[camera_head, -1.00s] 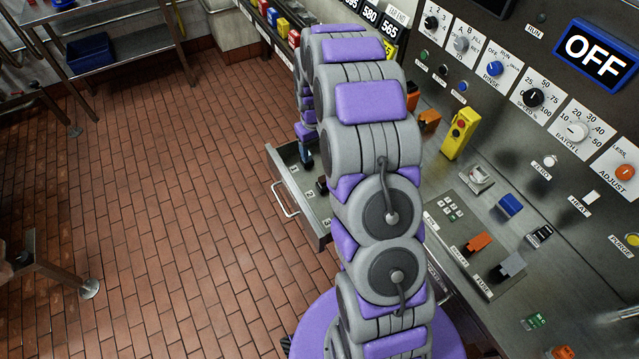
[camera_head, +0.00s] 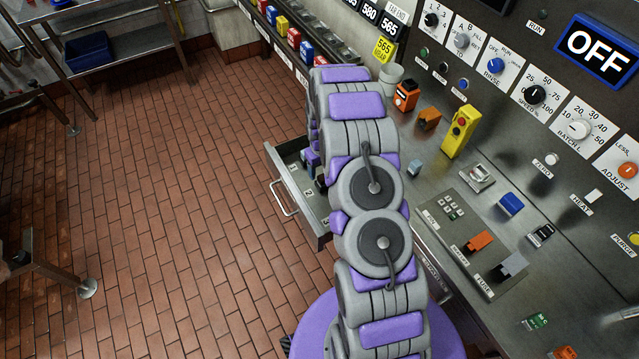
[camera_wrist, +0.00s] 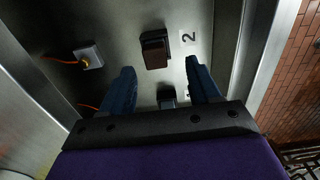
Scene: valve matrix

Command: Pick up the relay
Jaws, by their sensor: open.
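In the wrist view my gripper (camera_wrist: 162,82) is open, with its two dark blue fingers spread and nothing held. A dark brown and black block (camera_wrist: 155,48) lies on the drawer floor beside the label "2", just beyond the fingertips and roughly centred between them. A second small dark block (camera_wrist: 166,97) shows between the fingers, partly hidden by the gripper body. I cannot tell for sure which block is the relay. In the head view the open drawer (camera_head: 283,185) has numbered labels, and my arm hides part of its inside.
A small grey box (camera_wrist: 88,55) with an orange cable sits left of the fingers. Metal drawer walls (camera_wrist: 232,45) close in on both sides. The counter right of my arm holds a yellow control box (camera_head: 459,132), an orange switch (camera_head: 479,240) and a blue block (camera_head: 510,204). Brick floor lies left.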

